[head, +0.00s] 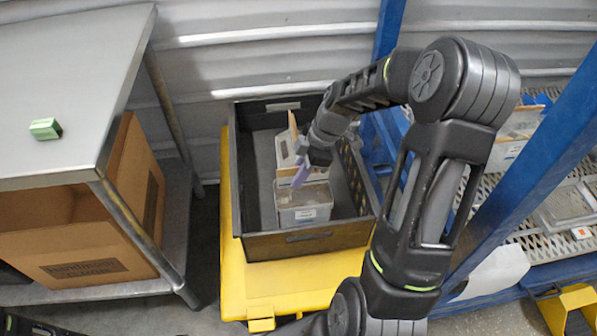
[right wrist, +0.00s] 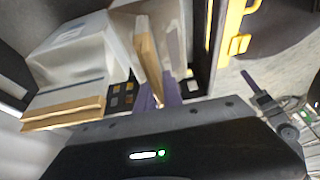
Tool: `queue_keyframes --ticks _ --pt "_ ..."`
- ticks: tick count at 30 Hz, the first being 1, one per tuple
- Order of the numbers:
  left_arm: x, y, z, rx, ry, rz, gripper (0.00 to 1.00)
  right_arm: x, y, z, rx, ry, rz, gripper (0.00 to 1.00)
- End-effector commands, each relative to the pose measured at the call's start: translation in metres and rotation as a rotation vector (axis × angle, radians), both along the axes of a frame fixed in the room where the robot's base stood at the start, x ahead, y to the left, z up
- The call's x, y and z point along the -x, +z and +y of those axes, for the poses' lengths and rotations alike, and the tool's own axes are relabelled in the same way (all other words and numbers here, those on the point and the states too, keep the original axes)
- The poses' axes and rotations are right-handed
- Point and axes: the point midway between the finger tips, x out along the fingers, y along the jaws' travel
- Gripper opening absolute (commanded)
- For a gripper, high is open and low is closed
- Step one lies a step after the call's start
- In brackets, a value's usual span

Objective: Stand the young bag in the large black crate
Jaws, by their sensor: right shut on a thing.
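The large black crate (head: 306,243) stands on a yellow base. My right gripper (head: 298,178) reaches down inside it, its purple fingers shut on the tan top edge of a bag, which I take to be the young bag (right wrist: 150,65). Its lower part is partly hidden, so I cannot tell whether it rests on the crate floor. A clear bag with a white label (head: 303,214) stands upright at the crate's front. A pale bag with a tan edge (right wrist: 65,112) shows at the left of the right wrist view.
A grey metal table (head: 80,90) stands at the left with a small green block (head: 45,128) on it and a cardboard box (head: 90,240) below. A blue-framed rack (head: 540,150) with clear containers stands at the right. The crate's left part is bare.

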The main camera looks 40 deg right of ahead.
Motion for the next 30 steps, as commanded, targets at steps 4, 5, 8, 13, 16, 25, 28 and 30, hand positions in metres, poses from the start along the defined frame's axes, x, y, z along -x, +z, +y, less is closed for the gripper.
queue_keyframes --ticks 4,5,8,13,16,25,28,30 --pt "0.0 -0.001 0.0 0.0 0.0 0.0 0.36 -0.002 0.001 0.0 0.001 0.0 -0.004 0.0" --pt "0.0 -0.002 0.0 0.0 0.0 0.0 0.36 0.0 -0.002 0.0 0.0 0.0 0.0 0.12" --pt "0.0 -0.001 0.0 0.0 0.0 0.0 0.36 0.0 -0.001 0.0 0.0 0.0 0.0 0.2" --pt "0.0 -0.001 0.0 0.0 0.0 0.0 0.36 0.0 -0.001 0.0 0.0 0.0 0.0 0.33" --pt "0.0 -0.001 0.0 0.0 0.0 0.0 0.36 0.0 -0.001 0.0 0.0 0.0 0.0 0.33" --pt "0.0 0.002 0.0 0.0 0.0 0.0 0.36 0.001 0.008 -0.003 0.001 -0.001 -0.002 0.33" --pt "0.0 0.004 0.0 0.0 0.0 0.0 0.36 0.003 0.019 -0.007 0.002 -0.001 -0.002 0.33" --pt "0.0 0.005 0.0 0.0 0.0 0.0 0.36 0.005 0.031 -0.011 0.003 -0.002 -0.003 0.33"
